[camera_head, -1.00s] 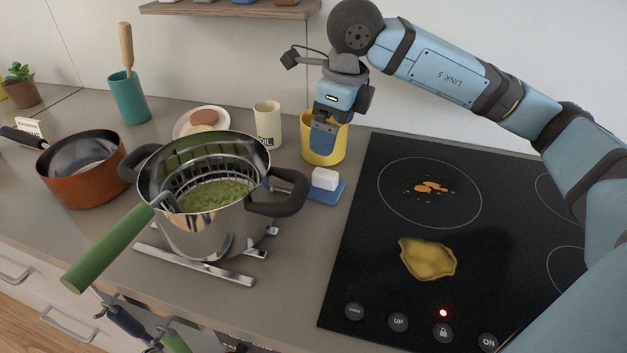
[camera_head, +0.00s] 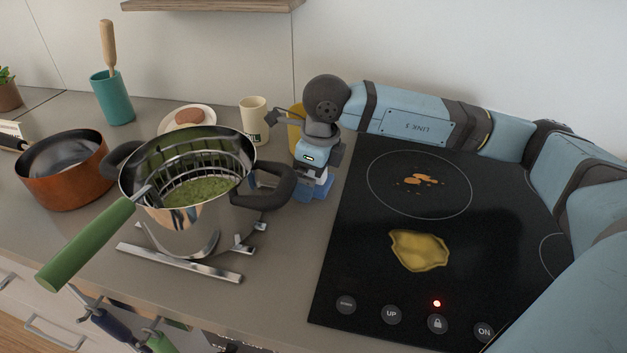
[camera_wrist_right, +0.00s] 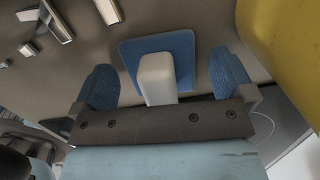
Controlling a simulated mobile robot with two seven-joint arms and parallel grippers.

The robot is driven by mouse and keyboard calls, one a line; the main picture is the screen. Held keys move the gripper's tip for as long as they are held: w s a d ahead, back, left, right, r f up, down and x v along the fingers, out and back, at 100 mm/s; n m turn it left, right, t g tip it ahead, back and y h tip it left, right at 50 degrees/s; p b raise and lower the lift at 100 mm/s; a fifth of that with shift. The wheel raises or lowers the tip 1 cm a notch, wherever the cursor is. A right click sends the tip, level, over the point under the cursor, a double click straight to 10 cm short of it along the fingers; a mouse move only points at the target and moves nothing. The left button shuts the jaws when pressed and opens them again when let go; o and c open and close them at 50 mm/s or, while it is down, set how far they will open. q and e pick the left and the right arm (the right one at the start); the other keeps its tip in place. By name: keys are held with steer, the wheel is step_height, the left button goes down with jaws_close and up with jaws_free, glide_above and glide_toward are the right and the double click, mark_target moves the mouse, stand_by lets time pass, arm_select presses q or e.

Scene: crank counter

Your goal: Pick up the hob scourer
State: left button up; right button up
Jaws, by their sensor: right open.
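The hob scourer (camera_wrist_right: 128,52) looks like a flat blue square pad with an upright white block handle. It lies on the grey counter, just left of the black hob. In the head view my right gripper (camera_head: 312,178) is down over it and hides most of it; part of its blue pad (camera_head: 326,188) shows. In the right wrist view the gripper (camera_wrist_right: 165,75) is open, with one blue fingertip to each side of the white handle (camera_wrist_right: 156,78). The fingers look apart from the handle. My left gripper is not in view.
A steel pot (camera_head: 190,220) with green contents stands close left, its dark side handle (camera_head: 268,190) near my gripper. A yellow container (camera_head: 295,120) stands behind, partly hidden. A cream cup (camera_head: 254,115) is at back left. The hob (camera_head: 350,265) holds a yellow patch (camera_head: 418,250).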

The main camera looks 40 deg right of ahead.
steer(key=c, duration=1)
steer(key=shift+r, duration=0.1)
step_height(320, 180, up, 20)
steer(key=p, duration=0.3)
steer(key=o, duration=0.3)
steer(key=shift+c, duration=0.9)
steer(key=shift+f, duration=0.2)
